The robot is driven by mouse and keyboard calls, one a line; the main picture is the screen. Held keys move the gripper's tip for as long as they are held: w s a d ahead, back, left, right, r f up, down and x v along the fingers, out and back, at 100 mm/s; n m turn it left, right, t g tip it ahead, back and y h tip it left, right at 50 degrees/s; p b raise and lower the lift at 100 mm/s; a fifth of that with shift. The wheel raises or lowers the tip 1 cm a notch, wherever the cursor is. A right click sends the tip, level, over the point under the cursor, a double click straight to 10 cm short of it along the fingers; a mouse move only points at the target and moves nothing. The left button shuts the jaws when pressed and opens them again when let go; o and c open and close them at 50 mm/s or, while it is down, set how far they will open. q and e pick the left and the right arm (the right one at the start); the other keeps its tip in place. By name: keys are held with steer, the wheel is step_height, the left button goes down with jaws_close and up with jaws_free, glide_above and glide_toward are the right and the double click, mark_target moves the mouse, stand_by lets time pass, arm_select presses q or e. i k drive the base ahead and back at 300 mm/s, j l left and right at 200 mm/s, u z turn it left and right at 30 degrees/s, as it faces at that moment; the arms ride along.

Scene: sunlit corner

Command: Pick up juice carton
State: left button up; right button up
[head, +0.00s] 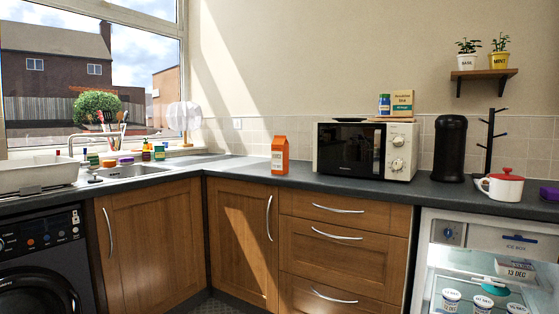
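An orange juice carton (280,155) stands upright on the dark countertop (240,170), near the corner and just left of the microwave. Neither my left nor my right gripper shows in this view.
A white microwave (364,150) stands right of the carton, with a box and jar on top. Further right are a black bin-shaped canister (450,148) and a red-lidded white pot (500,184). A sink (133,171) lies left. An open fridge (486,262) stands lower right.

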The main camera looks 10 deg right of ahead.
mark_target(281, 146)
steer(key=z, duration=0.7)
steer(key=i+j+z, duration=0.8)
steer(key=z, duration=0.2)
steer(key=j, duration=0.1)
